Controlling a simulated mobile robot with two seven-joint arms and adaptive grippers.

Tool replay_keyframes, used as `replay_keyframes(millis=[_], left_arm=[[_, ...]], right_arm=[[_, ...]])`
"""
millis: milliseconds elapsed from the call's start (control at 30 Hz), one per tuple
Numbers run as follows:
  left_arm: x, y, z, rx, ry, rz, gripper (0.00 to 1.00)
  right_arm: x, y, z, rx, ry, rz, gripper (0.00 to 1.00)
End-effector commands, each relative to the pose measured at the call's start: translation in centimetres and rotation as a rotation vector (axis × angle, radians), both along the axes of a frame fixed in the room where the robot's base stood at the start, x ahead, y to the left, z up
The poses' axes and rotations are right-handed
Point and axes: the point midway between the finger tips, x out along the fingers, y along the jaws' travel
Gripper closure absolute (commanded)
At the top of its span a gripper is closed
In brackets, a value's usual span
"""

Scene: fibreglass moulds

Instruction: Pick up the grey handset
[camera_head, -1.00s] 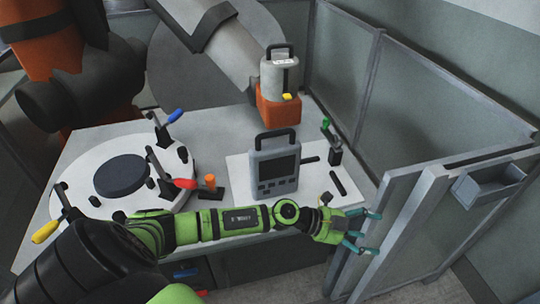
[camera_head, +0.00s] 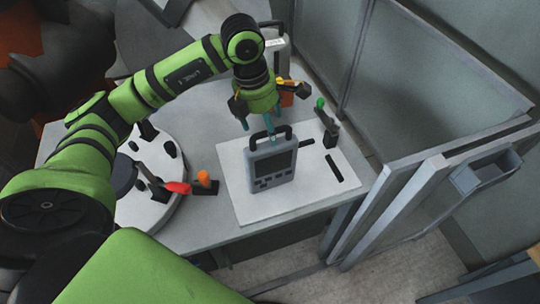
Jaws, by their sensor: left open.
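The grey handset (camera_head: 272,166), a boxy unit with a dark screen, buttons and a black top handle, stands upright on a white board (camera_head: 321,193). My left gripper (camera_head: 258,129) comes down from above, with its teal fingers apart, right over the handset's handle. One fingertip overlaps the handle in the picture; I cannot tell whether it touches. The gripper holds nothing that I can see. My right gripper is not in view.
A grey and orange unit (camera_head: 277,45) stands behind, partly hidden by my left arm. A green-knobbed clamp (camera_head: 326,124) is right of the handset. Red- and orange-handled clamps (camera_head: 178,187) are to the left. Metal-framed panels (camera_head: 440,95) close off the right side.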

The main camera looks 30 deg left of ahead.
Motion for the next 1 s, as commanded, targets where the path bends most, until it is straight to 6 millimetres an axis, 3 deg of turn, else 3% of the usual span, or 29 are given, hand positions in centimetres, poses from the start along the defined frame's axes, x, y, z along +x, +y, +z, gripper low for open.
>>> replay_keyframes(millis=[400, 600, 800, 833, 867, 1000], left_arm=[[0.0, -1.1, -4.6, 0.015, 0.017, -0.004, 0.21], [0.4, -1.2, -6.8, 0.015, 0.010, -0.002, 0.21], [0.4, -1.2, -7.1, 0.014, 0.009, -0.003, 0.21], [0.4, -1.2, -7.1, 0.014, 0.009, -0.003, 0.25], [0.4, -1.2, -7.0, 0.014, 0.009, -0.003, 0.37], [0.4, -1.2, -7.0, 0.014, 0.009, -0.003, 0.93]], right_arm=[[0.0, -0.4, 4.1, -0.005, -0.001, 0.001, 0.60], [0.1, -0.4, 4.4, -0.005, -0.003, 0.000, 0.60], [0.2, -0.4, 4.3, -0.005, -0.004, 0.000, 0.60], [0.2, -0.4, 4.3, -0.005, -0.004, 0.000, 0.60], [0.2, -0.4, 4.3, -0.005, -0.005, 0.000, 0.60], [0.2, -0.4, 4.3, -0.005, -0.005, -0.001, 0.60]])
